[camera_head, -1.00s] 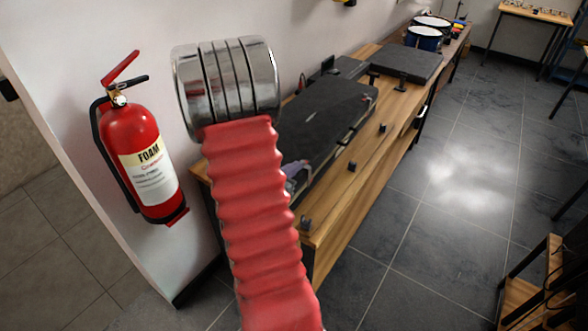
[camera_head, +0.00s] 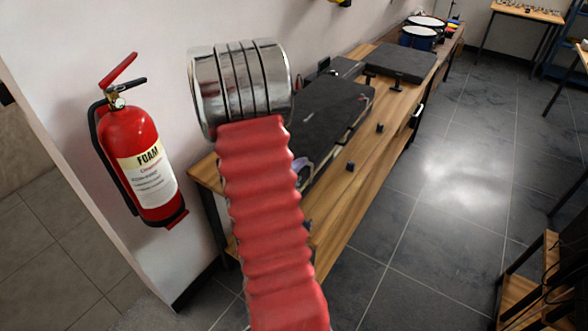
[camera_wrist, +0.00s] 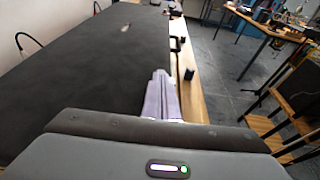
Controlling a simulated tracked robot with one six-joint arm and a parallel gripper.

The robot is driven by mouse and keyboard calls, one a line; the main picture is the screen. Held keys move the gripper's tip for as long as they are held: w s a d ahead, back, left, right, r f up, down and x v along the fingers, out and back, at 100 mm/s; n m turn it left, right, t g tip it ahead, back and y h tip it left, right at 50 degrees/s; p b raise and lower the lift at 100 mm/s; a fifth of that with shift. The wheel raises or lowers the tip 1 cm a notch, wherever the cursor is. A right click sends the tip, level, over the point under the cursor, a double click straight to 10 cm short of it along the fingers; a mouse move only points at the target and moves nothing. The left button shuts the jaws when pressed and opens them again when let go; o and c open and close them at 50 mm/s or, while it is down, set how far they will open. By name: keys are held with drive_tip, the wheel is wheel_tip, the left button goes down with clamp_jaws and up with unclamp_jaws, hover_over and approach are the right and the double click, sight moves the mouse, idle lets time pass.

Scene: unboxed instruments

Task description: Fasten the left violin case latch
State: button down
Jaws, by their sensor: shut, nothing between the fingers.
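The violin case (camera_head: 325,108) is a dark, closed, flat-topped box on the wooden bench; my red arm hides its near end. Its dark lid (camera_wrist: 90,65) fills the left of the wrist view. My gripper (camera_head: 304,168) is at the case's front side near that end, partly hidden by my arm. In the wrist view my gripper's grey-lavender fingers (camera_wrist: 160,80) are together and empty, beside the lid's right edge. I cannot tell whether they touch the case. The left latch cannot be made out; its state is hidden.
Another flat dark case (camera_head: 402,62) and blue drums (camera_head: 418,38) stand farther along. A red fire extinguisher (camera_head: 138,160) hangs on the left wall. The tiled floor at right is open.

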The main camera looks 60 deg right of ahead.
drive_tip(key=shift+w+a, duration=0.1)
drive_tip(key=shift+a, duration=0.55)
drive_tip(key=v, duration=1.2)
drive_tip(key=shift+a+f, duration=0.3)
drive_tip(key=shift+a, duration=0.05)
drive_tip(key=s+a+f+m+g+y, duration=0.3)
drive_tip(key=s+a+m+g, duration=0.1)
drive_tip(key=s+m, duration=0.25)
drive_tip(key=a+r+m+y, duration=0.1)
drive_tip(key=a+m+y, duration=0.3)
drive_tip(key=a+m, duration=0.3)
drive_tip(key=w+a+r+m+t+y, duration=0.1)
drive_tip(key=w+a+r+t+y, duration=0.1)
drive_tip(key=a+r, duration=0.3)
drive_tip(key=w+a+r+m+t+y, duration=0.1)
drive_tip(key=a+r+t, duration=0.4)
drive_tip(key=a, duration=0.7)
drive_tip(key=w+a+r+m+t+y, duration=0.2)
drive_tip(key=w+a+r+t+y, duration=0.1)
drive_tip(key=a+r, duration=0.3)
drive_tip(key=a+y, duration=0.1)
drive_tip(key=a, duration=0.1)
drive_tip(key=shift+w+a+r+y, duration=0.2)
drive_tip(key=shift+w+a+y, duration=0.1)
drive_tip(key=shift+a, duration=0.1)
